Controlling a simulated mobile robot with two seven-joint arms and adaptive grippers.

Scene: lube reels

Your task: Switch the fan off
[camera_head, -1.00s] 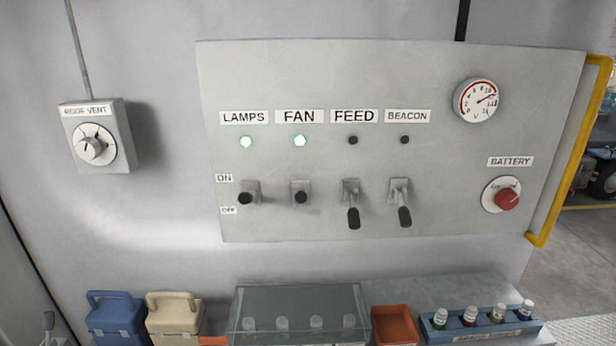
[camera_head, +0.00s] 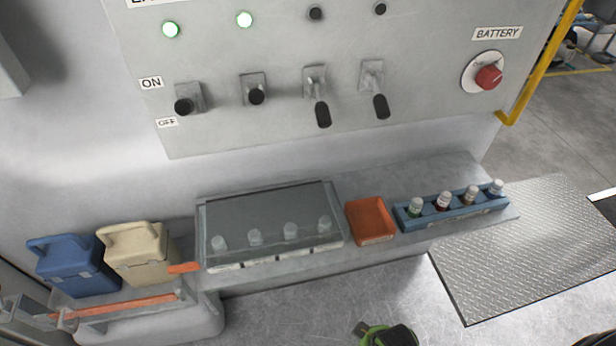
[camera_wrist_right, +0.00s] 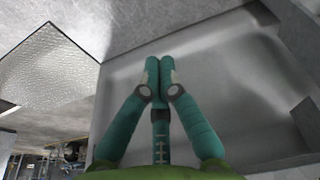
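The fan switch (camera_head: 256,95) is second from the left in the panel's switch row. Its black-tipped lever points out toward the camera, unlike the two hanging levers at right. The FAN label is out of the head view now. In the right wrist view my right gripper (camera_wrist_right: 159,65) has its teal fingers together, with nothing seen between them, in front of a grey surface. A green and black part of my right arm shows at the head view's bottom edge. My left gripper is not in view.
The lamps switch (camera_head: 187,104) is left of the fan switch; the feed (camera_head: 321,110) and beacon (camera_head: 379,102) switches are right. Below, a shelf holds a clear-covered box (camera_head: 270,220), an orange tray (camera_head: 371,220) and a bottle rack (camera_head: 455,208). A red battery knob (camera_head: 488,77) is at right.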

